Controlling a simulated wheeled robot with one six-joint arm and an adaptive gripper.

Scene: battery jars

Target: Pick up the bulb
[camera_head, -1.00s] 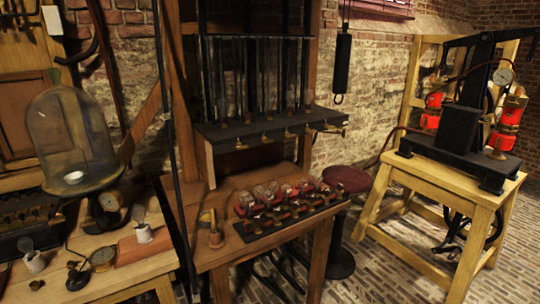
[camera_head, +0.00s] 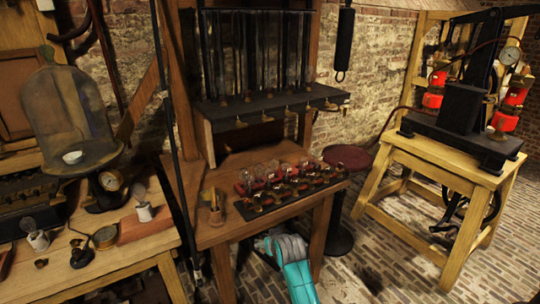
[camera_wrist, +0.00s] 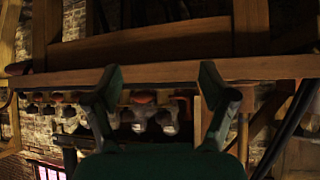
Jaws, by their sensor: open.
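Several clear glass bulbs (camera_head: 261,172) stand in rows with red parts on a black rack (camera_head: 262,213), on the wooden table. In the wrist view, which looks upside down, pale bulb-like shapes (camera_wrist: 170,122) show dimly beyond the wooden table edge (camera_wrist: 160,73), partly between my fingers. My gripper (camera_wrist: 162,85) is open and empty, its two dark green fingers spread apart. In the head view my teal arm is low at the table's front edge, below the rack. I cannot tell which bulb is meant.
A black shelf with tall glass tubes (camera_head: 270,102) overhangs the back of the table. A small wooden holder (camera_head: 216,215) stands left of the rack. A bench with a glass bell jar (camera_head: 70,115) is at left. A red stool (camera_head: 347,157) and a pump stand (camera_head: 440,152) are at right.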

